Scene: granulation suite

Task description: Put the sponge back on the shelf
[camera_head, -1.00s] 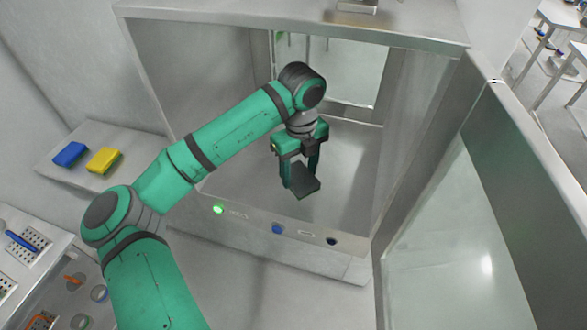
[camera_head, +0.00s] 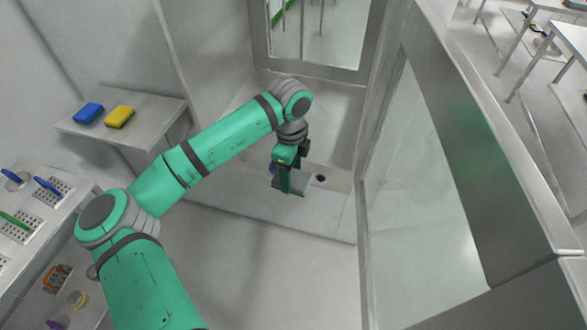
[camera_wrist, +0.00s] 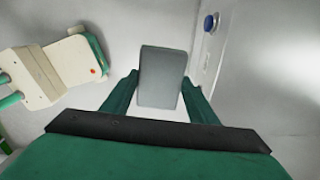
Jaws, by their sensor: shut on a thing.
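A dark grey sponge (camera_head: 297,183) is held between the fingers of my gripper (camera_head: 290,182), which is shut on it. In the wrist view the grey sponge (camera_wrist: 161,78) sits between the two green fingers of my gripper (camera_wrist: 160,95), sticking out past their tips. The shelf (camera_head: 150,123) is a pale ledge on the wall at the left of the head view. A blue sponge (camera_head: 88,112) and a yellow sponge (camera_head: 120,117) lie side by side on it. My gripper is to the right of the shelf, apart from it, by the cabinet's front edge.
The steel cabinet (camera_head: 205,60) is open at the front, its glazed door (camera_head: 425,190) standing open on the right. A front strip carries a dark round hole or button (camera_head: 320,178). A bench with racks (camera_head: 45,205) stands at left. The shelf's right part is bare.

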